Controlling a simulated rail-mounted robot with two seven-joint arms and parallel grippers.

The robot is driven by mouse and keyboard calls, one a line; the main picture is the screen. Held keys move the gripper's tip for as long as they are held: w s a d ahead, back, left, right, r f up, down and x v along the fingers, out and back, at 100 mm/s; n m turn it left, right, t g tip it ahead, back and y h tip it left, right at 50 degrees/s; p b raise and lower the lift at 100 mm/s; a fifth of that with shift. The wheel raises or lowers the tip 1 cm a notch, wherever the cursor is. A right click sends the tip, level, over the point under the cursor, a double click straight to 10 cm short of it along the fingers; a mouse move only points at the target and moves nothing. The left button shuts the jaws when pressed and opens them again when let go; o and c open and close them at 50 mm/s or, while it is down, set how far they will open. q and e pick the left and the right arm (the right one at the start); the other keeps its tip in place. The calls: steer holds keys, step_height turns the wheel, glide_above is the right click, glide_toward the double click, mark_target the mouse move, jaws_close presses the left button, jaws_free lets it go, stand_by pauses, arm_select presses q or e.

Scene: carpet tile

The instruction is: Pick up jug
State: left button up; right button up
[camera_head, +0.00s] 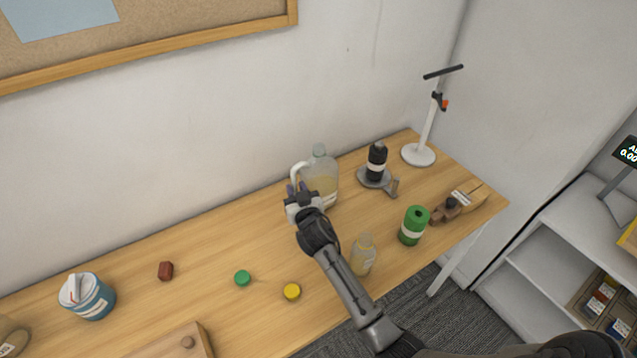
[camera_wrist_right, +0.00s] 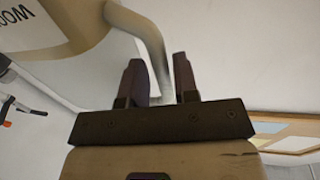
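The jug (camera_head: 322,174) is translucent with a pale amber content, a grey cap and a light handle on its left side. It stands upright on the wooden table near the wall. My right gripper (camera_head: 298,190) is at the handle side of the jug. In the right wrist view the jug (camera_wrist_right: 75,45) fills the upper left, and its handle (camera_wrist_right: 150,35) runs down between the two fingers of my right gripper (camera_wrist_right: 161,72). The fingers are apart, with a gap showing around the handle. My left gripper is not in view.
Right of the jug stand a black bottle (camera_head: 377,160) on a grey base and a white stand (camera_head: 418,154). A clear bottle (camera_head: 363,255) and green canister (camera_head: 413,225) are near the front edge. Green (camera_head: 242,278) and yellow (camera_head: 292,291) caps lie left of my right arm.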

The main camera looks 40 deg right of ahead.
steer(key=shift+x, duration=0.85)
steer(key=shift+c, duration=0.3)
jaws_close()
